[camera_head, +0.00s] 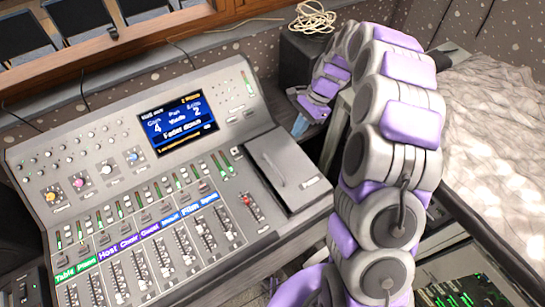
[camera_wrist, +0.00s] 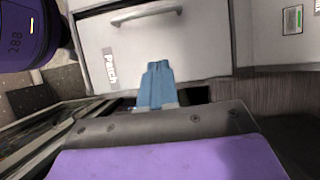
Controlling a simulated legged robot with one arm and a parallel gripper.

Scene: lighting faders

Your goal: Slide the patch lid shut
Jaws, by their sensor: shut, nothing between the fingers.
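The patch lid (camera_head: 290,172) is a flat grey panel at the right end of the mixing console in the head view, with a raised bar handle and a small label. In the wrist view the lid (camera_wrist: 200,55) looks pale, with the label "Patch" and its handle (camera_wrist: 146,15) near the top. A dark gap shows below part of its near edge. My gripper (camera_wrist: 158,66) has its blue fingers together and empty, overlapping that edge in the picture; I cannot tell if they touch. In the head view my gripper (camera_head: 300,124) is just beyond the lid's upper right side.
The console (camera_head: 125,150) has several faders, knobs and a lit screen (camera_head: 178,122). A dark box (camera_head: 300,62) with a coiled cable (camera_head: 312,18) stands behind. My arm covers the area right of the lid. A grey cloth-like surface (camera_head: 490,130) lies at far right.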

